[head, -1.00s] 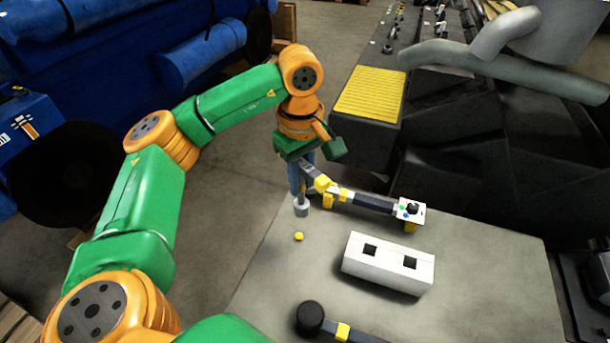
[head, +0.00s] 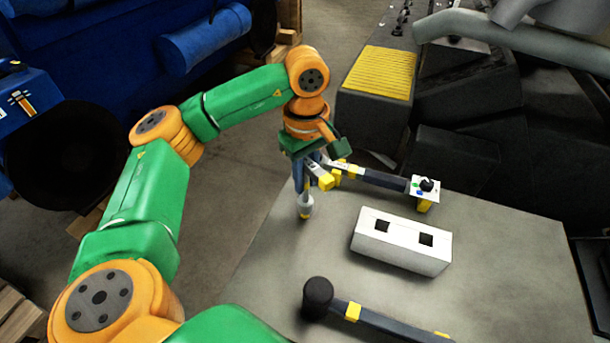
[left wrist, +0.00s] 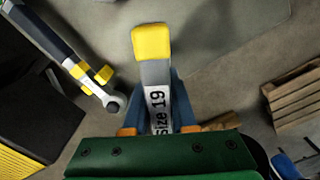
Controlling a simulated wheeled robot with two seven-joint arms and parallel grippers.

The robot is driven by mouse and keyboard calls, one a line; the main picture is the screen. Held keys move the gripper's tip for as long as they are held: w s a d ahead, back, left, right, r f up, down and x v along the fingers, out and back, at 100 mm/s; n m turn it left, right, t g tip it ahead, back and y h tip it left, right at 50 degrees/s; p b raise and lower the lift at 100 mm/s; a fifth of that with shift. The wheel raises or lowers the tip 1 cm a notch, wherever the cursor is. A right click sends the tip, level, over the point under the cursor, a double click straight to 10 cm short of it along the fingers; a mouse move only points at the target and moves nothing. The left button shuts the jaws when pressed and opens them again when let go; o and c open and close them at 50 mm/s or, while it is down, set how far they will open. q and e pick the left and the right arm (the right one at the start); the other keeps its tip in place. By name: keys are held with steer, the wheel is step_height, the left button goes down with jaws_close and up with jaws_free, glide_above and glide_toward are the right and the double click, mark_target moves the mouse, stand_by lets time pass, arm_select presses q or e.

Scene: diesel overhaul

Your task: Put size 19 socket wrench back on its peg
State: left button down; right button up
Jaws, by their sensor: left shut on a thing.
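My left gripper (head: 308,178) is above the far left part of the grey table. It is shut on the size 19 socket wrench (head: 326,182). In the left wrist view the wrench handle (left wrist: 155,95) reads "size 19", ends in a yellow tip and sits between my blue fingers. In the head view a grey cylindrical piece (head: 305,209) shows under the fingers, low over the table, with a small yellow part just above it. I cannot tell whether it touches the table. No peg can be made out clearly. My right gripper is not in view.
A white block (head: 402,242) with two square holes stands nearby. The table (head: 490,270) has free room on the right.

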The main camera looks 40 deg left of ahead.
mark_target(306, 160)
arm_select(q)
steer(key=shift+f, duration=0.15)
steer(key=shift+f+b, duration=1.05)
steer(key=shift+f, duration=0.05)
steer(key=shift+c, duration=0.4)
jaws_free()
steer(key=shift+r, duration=0.1)
step_height(306, 160, up, 9)
steer(key=p, duration=0.8)
steer(key=shift+r, duration=0.15)
steer(key=shift+s, duration=0.1)
steer(key=shift+f, duration=0.2)
